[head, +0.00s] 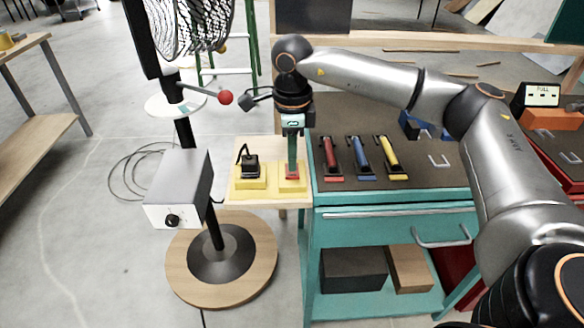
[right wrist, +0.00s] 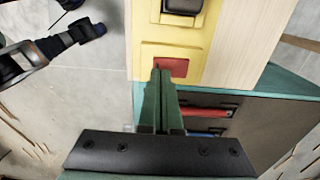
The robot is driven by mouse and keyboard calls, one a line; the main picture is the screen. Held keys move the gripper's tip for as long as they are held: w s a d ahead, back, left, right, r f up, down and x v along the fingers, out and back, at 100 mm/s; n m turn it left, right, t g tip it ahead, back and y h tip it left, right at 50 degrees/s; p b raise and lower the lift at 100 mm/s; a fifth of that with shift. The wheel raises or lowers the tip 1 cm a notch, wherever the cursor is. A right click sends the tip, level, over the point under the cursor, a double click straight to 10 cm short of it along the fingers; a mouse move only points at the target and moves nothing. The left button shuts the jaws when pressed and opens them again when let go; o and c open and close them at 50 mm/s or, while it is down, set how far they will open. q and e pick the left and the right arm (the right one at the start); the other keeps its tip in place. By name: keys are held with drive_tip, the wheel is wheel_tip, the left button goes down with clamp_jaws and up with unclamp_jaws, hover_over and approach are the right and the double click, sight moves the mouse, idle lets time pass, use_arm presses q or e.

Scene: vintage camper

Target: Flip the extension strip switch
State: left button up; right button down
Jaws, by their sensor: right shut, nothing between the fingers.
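The extension strip is yellow and lies on the pale wooden top; its socket half (head: 250,183) holds a black plug (head: 249,165). Its other half carries the red switch (head: 291,177). In the right wrist view the strip (right wrist: 190,47) runs up the middle, with the red switch (right wrist: 176,66) in a recess. My right gripper (head: 292,173) points down, shut and empty, with its green fingertips right at the switch. In the right wrist view the fingertips (right wrist: 161,74) cover the switch's near left part. I cannot tell whether they touch it. My left gripper is not in view.
A fan stand with a grey control box (head: 180,190) and a red-ball lever (head: 226,97) stands just left. A teal workbench (head: 385,225) holds red, blue and yellow handled tools (head: 361,155) to the right. Open floor lies at the left.

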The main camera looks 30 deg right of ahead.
sight(292, 174)
drive_tip(key=shift+f+b, duration=0.6)
drive_tip(key=shift+f, duration=0.3)
drive_tip(key=shift+r, duration=0.1)
idle(0.3)
drive_tip(key=shift+r+p, duration=2.8)
drive_tip(key=shift+r, duration=0.65)
